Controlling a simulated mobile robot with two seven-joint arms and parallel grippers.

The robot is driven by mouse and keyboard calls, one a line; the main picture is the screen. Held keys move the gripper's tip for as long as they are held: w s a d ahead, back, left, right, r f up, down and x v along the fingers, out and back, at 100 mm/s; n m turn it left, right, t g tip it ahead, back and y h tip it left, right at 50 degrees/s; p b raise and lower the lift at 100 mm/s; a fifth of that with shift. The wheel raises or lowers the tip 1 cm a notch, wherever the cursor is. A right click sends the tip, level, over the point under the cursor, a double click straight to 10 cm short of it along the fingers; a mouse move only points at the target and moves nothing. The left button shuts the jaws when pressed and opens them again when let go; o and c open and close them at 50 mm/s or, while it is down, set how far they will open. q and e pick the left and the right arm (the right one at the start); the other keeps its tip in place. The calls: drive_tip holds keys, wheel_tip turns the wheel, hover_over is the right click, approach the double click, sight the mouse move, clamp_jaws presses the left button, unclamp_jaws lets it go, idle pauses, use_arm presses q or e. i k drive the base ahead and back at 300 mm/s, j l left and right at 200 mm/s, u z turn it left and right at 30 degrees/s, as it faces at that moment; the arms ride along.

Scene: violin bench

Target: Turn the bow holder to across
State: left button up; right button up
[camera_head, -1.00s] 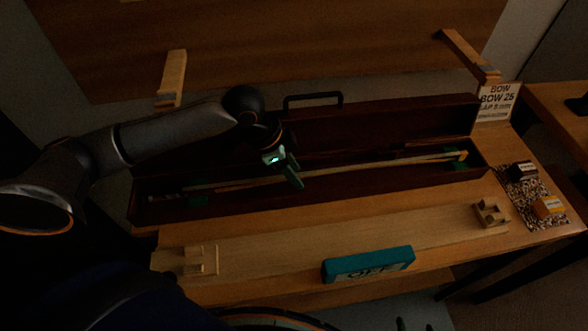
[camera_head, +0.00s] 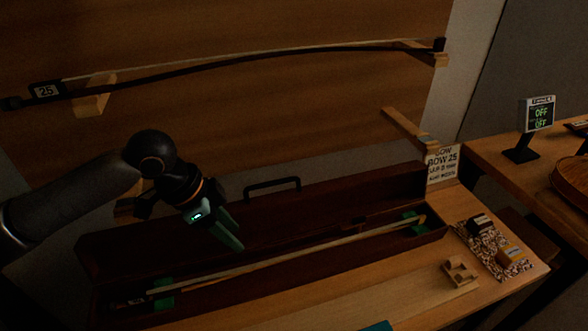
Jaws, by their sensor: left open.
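The long dark case (camera_head: 95,265) lies open on the bench, its lid at the back. A bow (camera_head: 290,258) with pale hair lies lengthwise in it. Small green pieces sit by the bow, one near the left end (camera_head: 163,289) and one near the right end (camera_head: 411,223). I cannot tell for certain which one is the bow holder, or how it is turned. My left gripper (camera_head: 230,236) is open and empty, in front of the lid, left of the case handle (camera_head: 272,188). Its green fingers appear apart from the bow. My right gripper is out of view.
Another bow (camera_head: 260,64), tagged 25, rests on wall pegs above. Two lower wall pegs (camera_head: 408,128) are bare. A bow sign (camera_head: 441,166), a notched wooden block (camera_head: 460,271) and small boxes on a speckled mat (camera_head: 486,244) stand right. A display (camera_head: 538,115) stands beyond.

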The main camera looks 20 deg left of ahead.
sight(358, 222)
drive_tip(key=k, duration=1)
